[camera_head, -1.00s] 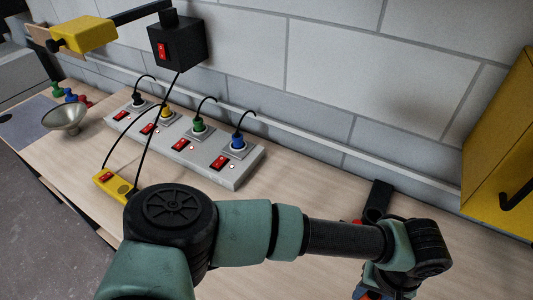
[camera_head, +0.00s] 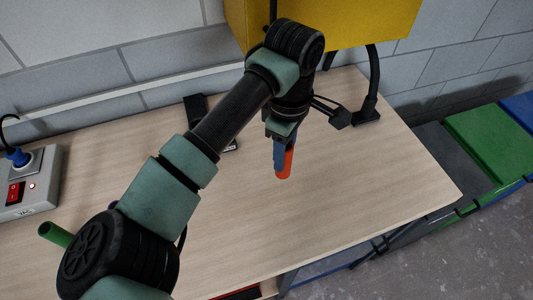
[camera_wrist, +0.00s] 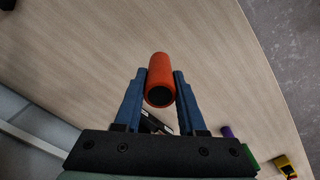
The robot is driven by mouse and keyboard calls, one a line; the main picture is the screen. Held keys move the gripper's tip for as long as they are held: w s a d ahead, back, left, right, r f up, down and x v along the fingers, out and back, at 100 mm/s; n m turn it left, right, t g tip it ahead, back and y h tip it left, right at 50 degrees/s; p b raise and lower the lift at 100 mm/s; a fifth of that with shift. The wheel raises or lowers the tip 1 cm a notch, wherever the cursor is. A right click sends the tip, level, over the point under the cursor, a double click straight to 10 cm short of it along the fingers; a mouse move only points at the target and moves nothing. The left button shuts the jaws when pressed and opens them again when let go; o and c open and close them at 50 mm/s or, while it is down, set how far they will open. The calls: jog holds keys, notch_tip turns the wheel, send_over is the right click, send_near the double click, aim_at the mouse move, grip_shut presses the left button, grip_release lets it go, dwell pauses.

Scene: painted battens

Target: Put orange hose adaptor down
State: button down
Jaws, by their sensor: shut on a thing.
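The orange hose adaptor (camera_head: 285,164) is a short tube with a dark open end. It also shows in the wrist view (camera_wrist: 160,72), between two blue fingers. My gripper (camera_head: 280,150) is shut on it and holds it over the right part of the wooden workbench (camera_head: 340,210). In the head view the adaptor hangs below the fingers. I cannot tell whether its lower end touches the bench top.
A grey switch panel (camera_head: 38,190) with a blue plug stands at the left. A green tube (camera_head: 54,234) shows beside my arm. A yellow cabinet (camera_head: 350,22) hangs above the bench back. Green and blue bins (camera_head: 490,140) stand beyond the right edge. The bench front right is clear.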

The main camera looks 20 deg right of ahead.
aim_at(283, 175)
notch_tip(283, 175, down, 8)
jog(key=shift+f+p, duration=0.15)
jog(key=shift+p, duration=0.45)
jog(key=shift+f, duration=0.1)
jog(key=shift+c, duration=2.4)
grip_release()
notch_tip(283, 175, up, 12)
jog(key=shift+r+b, duration=0.15)
jog(key=shift+b, duration=0.6)
